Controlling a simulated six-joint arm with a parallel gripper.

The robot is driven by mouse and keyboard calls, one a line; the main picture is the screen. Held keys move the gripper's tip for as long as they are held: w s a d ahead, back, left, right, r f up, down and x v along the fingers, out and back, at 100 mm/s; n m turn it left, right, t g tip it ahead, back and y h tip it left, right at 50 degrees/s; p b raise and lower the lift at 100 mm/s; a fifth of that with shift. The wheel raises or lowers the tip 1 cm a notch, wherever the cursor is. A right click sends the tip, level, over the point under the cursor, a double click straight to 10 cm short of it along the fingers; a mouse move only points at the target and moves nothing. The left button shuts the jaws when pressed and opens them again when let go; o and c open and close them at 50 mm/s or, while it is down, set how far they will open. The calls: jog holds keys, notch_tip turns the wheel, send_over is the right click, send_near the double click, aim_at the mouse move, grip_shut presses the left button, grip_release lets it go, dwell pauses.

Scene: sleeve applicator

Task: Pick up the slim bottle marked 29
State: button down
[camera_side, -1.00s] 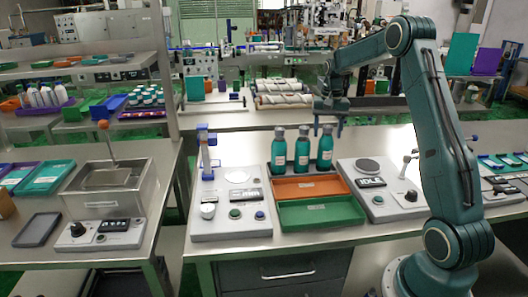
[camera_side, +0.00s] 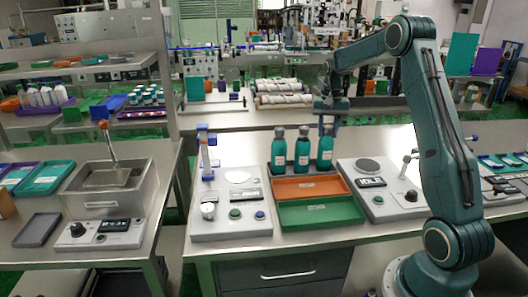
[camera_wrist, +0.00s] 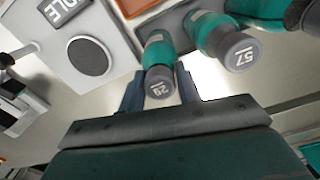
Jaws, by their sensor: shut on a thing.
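Three slim teal bottles with grey caps stand in a row behind the orange tray in the side view. The bottle marked 29 (camera_wrist: 160,80) shows its cap number in the wrist view, between the fingers of my gripper (camera_wrist: 160,92). In the side view it is the rightmost bottle (camera_side: 325,152), with my gripper (camera_side: 328,128) around its upper part. My gripper is shut on it. The bottle marked 57 (camera_wrist: 238,50) is just to its right in the wrist view. The labels are too small to read in the side view.
An orange tray (camera_side: 310,188) and a green tray (camera_side: 318,212) lie in front of the bottles. A device with a round plate (camera_side: 367,166) stands to the right, and another with a blue-topped post (camera_side: 207,152) to the left. The middle bottle (camera_side: 302,152) is close beside my gripper.

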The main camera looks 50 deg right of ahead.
jog(key=shift+r, duration=0.1)
notch_tip(320, 180, up, 20)
dwell(0.8)
dwell(0.6)
